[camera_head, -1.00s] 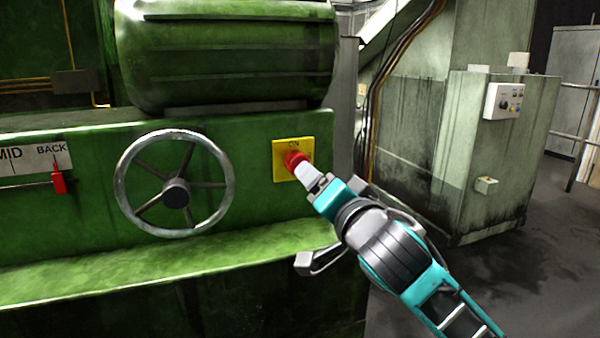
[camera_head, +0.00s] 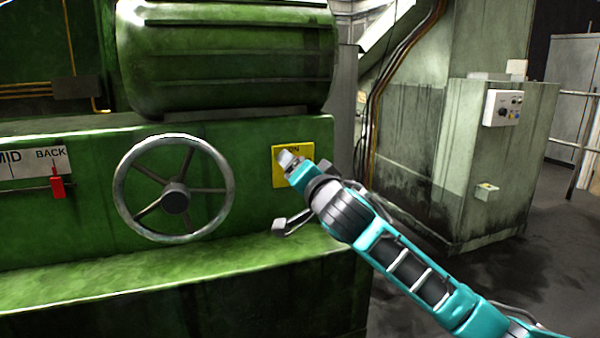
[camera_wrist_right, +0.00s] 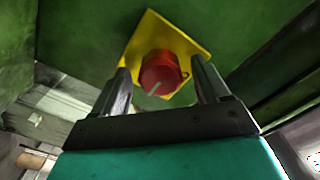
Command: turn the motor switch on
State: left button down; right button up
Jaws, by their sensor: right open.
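The motor switch is a red round knob (camera_wrist_right: 160,72) with a white mark, on a yellow plate (camera_head: 279,177). The plate is on the green machine's front, right of the handwheel. In the head view my right gripper (camera_head: 288,160) is in front of the plate and hides the knob and part of the "ON" lettering. In the right wrist view the open fingers (camera_wrist_right: 162,84) stand on either side of the knob, with gaps visible. I cannot tell how far the fingertips reach along it. The yellow plate (camera_wrist_right: 152,35) appears tilted there. My left gripper is not in view.
A metal handwheel (camera_head: 175,197) is left of the switch, and a red slider lever (camera_head: 57,187) farther left. A green ledge (camera_head: 150,275) juts out below. A pale cabinet with a control box (camera_head: 503,107) stands at the right. Floor is clear at right.

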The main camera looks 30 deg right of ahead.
jog(key=shift+c, duration=0.3)
jog(key=c, duration=1)
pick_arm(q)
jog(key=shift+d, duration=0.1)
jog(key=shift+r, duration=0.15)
